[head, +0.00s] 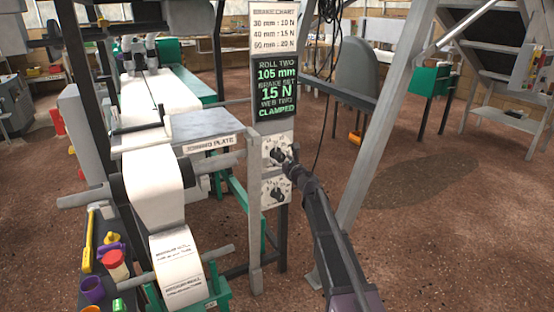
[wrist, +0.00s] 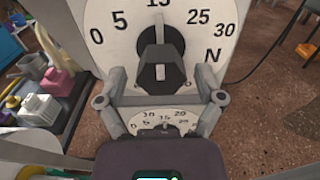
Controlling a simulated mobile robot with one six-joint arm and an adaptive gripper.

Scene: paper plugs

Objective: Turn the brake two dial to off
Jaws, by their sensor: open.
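Two white dial plates with black knobs sit one above the other on a grey post: an upper dial (head: 277,152) and a lower dial (head: 276,193). I cannot read which one is brake two. My gripper (head: 291,162) is close to the upper dial. In the wrist view, a large dial (wrist: 110,50) is marked 0 to 30 N, and its black knob (wrist: 150,68) has a pale pointer toward 15. My open gripper (wrist: 160,98) has one finger either side, just below that knob. A smaller-looking dial (wrist: 145,119) shows between the fingers, partly hidden by my gripper.
A dark sign (head: 274,88) above the dials reads roll two, 105 mm, brake set 15 N, web two clamped. A brake chart (head: 275,28) hangs above it. A paper roll (head: 155,190) stands left; a slanted grey post (head: 375,115) stands right of the dials.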

